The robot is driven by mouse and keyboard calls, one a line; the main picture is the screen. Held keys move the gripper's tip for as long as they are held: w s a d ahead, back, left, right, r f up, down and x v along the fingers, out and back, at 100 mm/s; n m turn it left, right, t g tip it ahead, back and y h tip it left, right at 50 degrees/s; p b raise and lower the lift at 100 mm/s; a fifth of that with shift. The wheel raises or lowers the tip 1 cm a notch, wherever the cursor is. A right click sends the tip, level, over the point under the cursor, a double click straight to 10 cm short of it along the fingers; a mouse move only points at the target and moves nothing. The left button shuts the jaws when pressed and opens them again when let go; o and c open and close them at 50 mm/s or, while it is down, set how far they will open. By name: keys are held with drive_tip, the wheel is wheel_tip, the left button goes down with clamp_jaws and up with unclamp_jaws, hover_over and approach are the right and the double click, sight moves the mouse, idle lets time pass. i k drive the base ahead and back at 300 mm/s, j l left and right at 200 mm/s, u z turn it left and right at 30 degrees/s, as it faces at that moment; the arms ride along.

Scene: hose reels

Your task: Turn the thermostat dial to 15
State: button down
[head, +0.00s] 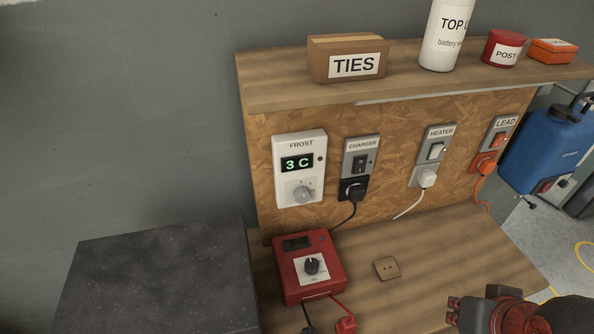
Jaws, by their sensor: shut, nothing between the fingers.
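The thermostat (288,182) is a white box labelled FROST on the chipboard panel. Its green display (297,163) reads 3 C. Its round grey dial (302,194) is below the display, with small marks around it. The dial's exact pointer angle is too small to read. My gripper (454,311) is at the bottom right, dark with reddish parts, over the bench's front right area. It is shut and empty, well to the right of and below the dial, touching nothing that I can see.
A red box with a black knob (312,265) sits on the bench below the thermostat. A brown socket plate (387,268) lies beside it. CHARGER (360,165), HEATER (432,157) and LEAD (497,142) switches with plugged cords line the panel. A shelf (290,97) overhangs.

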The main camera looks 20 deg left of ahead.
sight(302, 194)
drive_tip(key=k+j+u, duration=0.4)
drive_tip(key=j+u, duration=0.25)
drive_tip(key=k+j+u, duration=0.1)
drive_tip(key=j+u, duration=0.2)
